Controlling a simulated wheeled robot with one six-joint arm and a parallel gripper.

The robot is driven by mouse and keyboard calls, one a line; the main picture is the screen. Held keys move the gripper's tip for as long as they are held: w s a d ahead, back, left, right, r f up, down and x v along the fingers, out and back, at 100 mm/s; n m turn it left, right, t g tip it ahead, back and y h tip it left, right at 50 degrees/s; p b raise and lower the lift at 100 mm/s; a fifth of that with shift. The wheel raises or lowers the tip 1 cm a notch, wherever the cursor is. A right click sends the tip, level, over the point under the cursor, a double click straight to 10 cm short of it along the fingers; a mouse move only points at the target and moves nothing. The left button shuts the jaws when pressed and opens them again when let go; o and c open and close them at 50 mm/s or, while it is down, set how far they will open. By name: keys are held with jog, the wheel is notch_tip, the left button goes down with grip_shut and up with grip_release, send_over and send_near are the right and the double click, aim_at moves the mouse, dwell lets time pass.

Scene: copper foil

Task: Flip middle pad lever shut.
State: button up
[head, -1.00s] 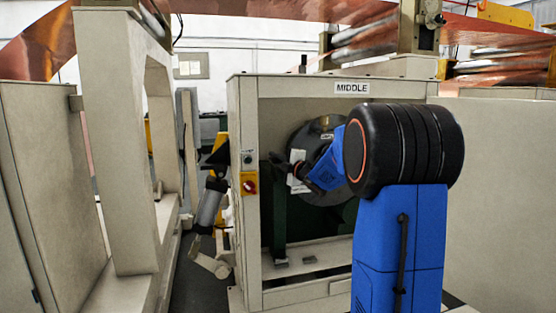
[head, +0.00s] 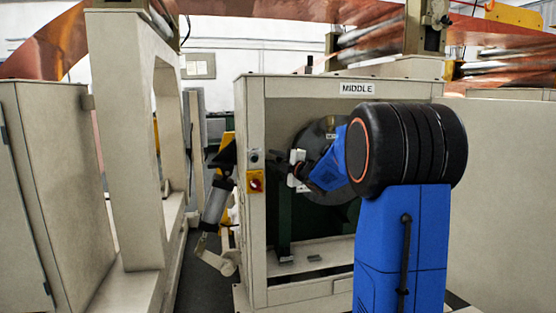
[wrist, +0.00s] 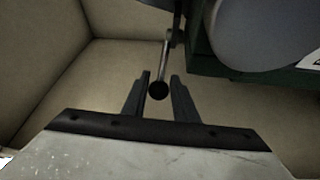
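The lever is a thin metal rod (wrist: 166,58) with a round black knob (wrist: 158,90) at its near end in the wrist view. My gripper (wrist: 160,77) is open, with one dark finger on each side of the knob. Narrow gaps seem to show between the knob and the fingers, so I see no grip on it. In the head view the cabinet labelled MIDDLE (head: 357,89) stands ahead, and my gripper (head: 279,166) reaches into its open front. The lever cannot be made out there.
A dark round drum (head: 318,140) sits inside the cabinet, partly behind my arm. A red and yellow switch (head: 256,182) is on the cabinet's left post. A grey cylinder (head: 215,203) hangs left of it. A beige frame (head: 125,150) stands farther left.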

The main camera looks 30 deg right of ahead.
jog(key=shift+d, duration=0.15)
jog(key=shift+s+d, duration=0.15)
jog(key=shift+s, duration=0.2)
jog(key=s+d+f, duration=0.1)
jog(key=s, duration=1.5)
jog(key=shift+s+d+f, duration=0.15)
jog(key=shift+s+d, duration=0.1)
jog(key=shift+d, duration=0.05)
jog(key=o, duration=0.3)
jog(key=w+m+h, duration=0.1)
jog(key=w+m, duration=0.3)
jog(key=w, duration=0.2)
jog(key=w+r+m+h, duration=0.1)
jog(key=w+m+h, duration=0.1)
jog(key=w+m, duration=0.3)
jog(key=w+a+m+h, duration=0.1)
jog(key=w+m, duration=0.3)
jog(key=w, duration=0.3)
jog(key=shift+w+r+g+h, duration=0.2)
jog(key=shift+w+g+h, duration=0.2)
